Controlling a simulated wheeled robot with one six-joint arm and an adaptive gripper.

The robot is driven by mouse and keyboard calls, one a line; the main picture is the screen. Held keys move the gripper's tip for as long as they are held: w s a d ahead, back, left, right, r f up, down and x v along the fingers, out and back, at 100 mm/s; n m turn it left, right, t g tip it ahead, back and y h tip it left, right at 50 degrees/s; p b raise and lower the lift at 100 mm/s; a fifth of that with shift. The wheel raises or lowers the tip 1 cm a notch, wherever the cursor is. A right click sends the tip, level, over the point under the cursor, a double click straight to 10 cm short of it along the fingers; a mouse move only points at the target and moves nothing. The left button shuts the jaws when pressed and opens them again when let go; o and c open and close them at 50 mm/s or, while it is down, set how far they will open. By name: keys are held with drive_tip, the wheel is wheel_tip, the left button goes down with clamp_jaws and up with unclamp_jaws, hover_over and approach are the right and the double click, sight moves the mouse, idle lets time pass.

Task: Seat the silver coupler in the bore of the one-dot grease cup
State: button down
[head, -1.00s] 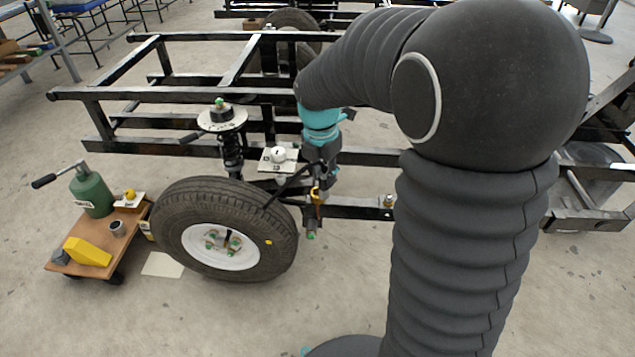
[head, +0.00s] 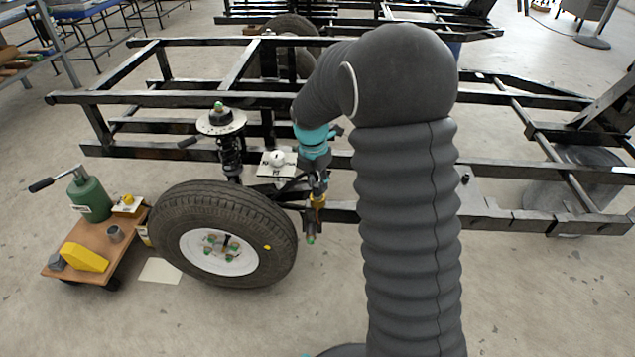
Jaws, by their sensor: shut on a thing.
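My gripper (head: 317,197) is right of the wheel, low beside the frame rail. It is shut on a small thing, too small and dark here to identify. A yellow-gold patch shows at the jaws, and I cannot tell whether it belongs to the held thing. A dark part with a green tip (head: 310,238) shows just below the jaws; I cannot tell if they touch. I cannot make out the silver coupler or the one-dot grease cup for certain; no dot marks are readable. A white plate with a round white knob (head: 277,158) stands left of my wrist.
The tyre (head: 170,228) and the upright spring strut (head: 229,150) stand left of my gripper, close to the black frame (head: 480,175). A wooden cart (head: 85,262) at left carries a green jack (head: 90,198), a yellow wedge (head: 85,256) and a grey cup (head: 115,234).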

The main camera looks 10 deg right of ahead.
drive_tip(key=shift+f, duration=0.1)
drive_tip(key=c, duration=0.9)
unclamp_jaws()
drive_tip(key=shift+c, duration=0.2)
wheel_tip(320, 180, up, 11)
drive_tip(key=a+p, duration=0.1)
drive_tip(key=p, duration=0.1)
drive_tip(key=s+r+m+t, duration=0.1)
drive_tip(key=s+r+m, duration=0.6)
drive_tip(key=s, duration=0.2)
drive_tip(key=s+d+r+m+t+y, duration=0.1)
drive_tip(key=s+m+t, duration=0.2)
drive_tip(key=s+m, duration=1.5)
drive_tip(key=s, duration=0.3)
drive_tip(key=shift+s+m+t, duration=0.2)
drive_tip(key=shift+m+t, duration=0.1)
drive_tip(key=shift+t, duration=0.1)
